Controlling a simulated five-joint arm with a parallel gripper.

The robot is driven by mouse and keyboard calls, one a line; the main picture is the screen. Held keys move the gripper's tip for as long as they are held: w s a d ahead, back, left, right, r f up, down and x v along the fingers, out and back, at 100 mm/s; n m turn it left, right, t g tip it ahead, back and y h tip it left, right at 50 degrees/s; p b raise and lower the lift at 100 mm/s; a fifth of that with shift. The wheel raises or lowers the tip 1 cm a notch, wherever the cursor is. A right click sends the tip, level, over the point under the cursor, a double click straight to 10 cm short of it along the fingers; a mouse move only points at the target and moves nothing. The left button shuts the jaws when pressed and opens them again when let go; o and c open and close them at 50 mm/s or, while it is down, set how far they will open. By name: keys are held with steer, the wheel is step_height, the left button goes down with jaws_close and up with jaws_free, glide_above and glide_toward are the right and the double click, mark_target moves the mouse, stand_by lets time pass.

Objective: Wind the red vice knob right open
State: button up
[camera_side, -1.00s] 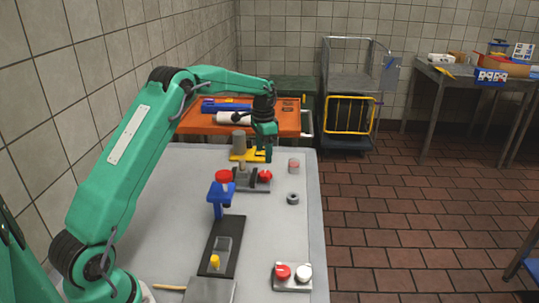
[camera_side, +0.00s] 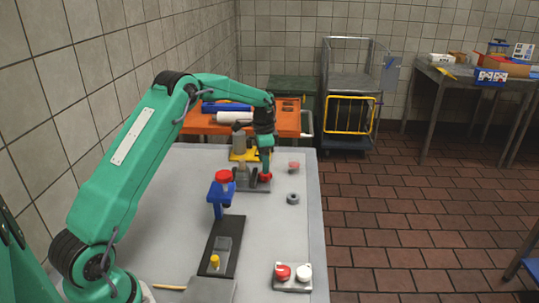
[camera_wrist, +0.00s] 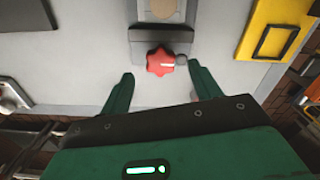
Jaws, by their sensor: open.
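The red vice knob (camera_wrist: 160,62) is a lobed knob on the front of the grey vice (camera_wrist: 150,34), near the top middle of the wrist view. In the side view the knob (camera_side: 265,177) sits at the right end of the vice (camera_side: 246,184), just below my gripper (camera_side: 265,166). My gripper (camera_wrist: 161,72) is open in the wrist view, with one finger on each side of the knob. The fingertips reach about level with it, with a gap showing on the left.
A blue stand with a red top (camera_side: 221,190) is in front of the vice. A yellow fixture (camera_side: 243,155) is behind it. A small red-topped cylinder (camera_side: 293,168) and a grey ring (camera_side: 292,198) lie to the right. A button box (camera_side: 292,277) is at the front right.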

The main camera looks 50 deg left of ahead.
steer(key=shift+f, duration=2)
steer(key=c, duration=1)
steer(key=shift+n, duration=0.8)
steer(key=o, duration=1)
steer(key=shift+r, duration=0.1)
steer(key=shift+r, duration=3.95)
